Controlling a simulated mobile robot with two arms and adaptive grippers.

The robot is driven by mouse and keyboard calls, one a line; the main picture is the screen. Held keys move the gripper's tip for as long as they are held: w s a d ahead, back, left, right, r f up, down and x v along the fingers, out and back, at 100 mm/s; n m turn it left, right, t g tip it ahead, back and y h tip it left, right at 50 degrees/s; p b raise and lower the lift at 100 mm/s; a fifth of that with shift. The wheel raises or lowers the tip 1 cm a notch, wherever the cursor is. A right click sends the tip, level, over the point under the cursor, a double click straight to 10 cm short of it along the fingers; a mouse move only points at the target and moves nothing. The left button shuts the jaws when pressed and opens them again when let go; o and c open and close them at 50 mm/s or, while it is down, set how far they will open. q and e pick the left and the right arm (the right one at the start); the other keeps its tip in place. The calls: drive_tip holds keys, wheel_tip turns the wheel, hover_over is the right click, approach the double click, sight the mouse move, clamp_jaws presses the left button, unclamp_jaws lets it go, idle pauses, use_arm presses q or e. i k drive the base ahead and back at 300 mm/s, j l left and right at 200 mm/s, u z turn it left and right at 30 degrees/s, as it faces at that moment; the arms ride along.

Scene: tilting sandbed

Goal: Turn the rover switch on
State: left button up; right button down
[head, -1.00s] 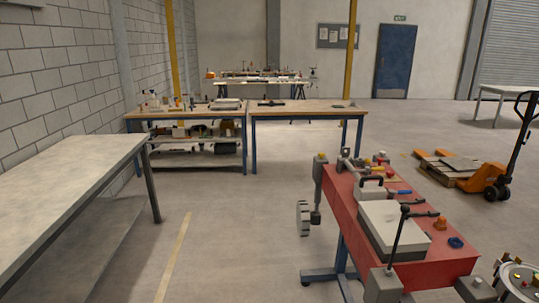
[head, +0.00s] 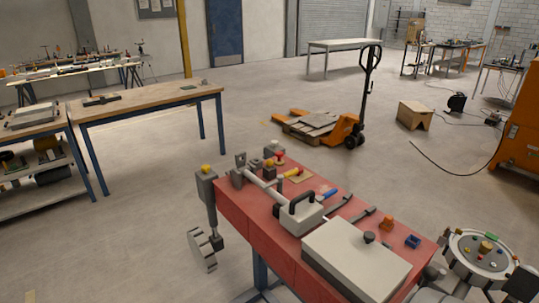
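The long red body (head: 243,212) in the foreground looks like the rover; a grey ridged wheel (head: 202,250) hangs from a yellow-topped grey block (head: 206,178) at its far left corner. Its deck carries a pale box with a black handle (head: 298,217) and a large pale flat box with a dark knob (head: 355,262). Near its far end are a small part with a red top (head: 279,156) and a red-and-yellow piece (head: 293,173). I cannot tell which part is the switch or how it is set. Neither gripper is in view.
A round tray-like top (head: 480,256) with small coloured parts stands right of the red body. Behind are an orange pallet truck (head: 345,130), a cardboard box (head: 415,115) and an orange cabinet (head: 522,140). A wooden workbench (head: 150,103) stands back left.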

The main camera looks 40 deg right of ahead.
sight(301, 170)
drive_tip(key=i, duration=1.9)
drive_tip(key=i+z, duration=0.3)
drive_tip(key=i+j+z, duration=0.3)
drive_tip(key=i, duration=0.15)
drive_tip(key=i+j+z, duration=0.15)
drive_tip(key=i+z, duration=0.15)
drive_tip(key=i, duration=0.05)
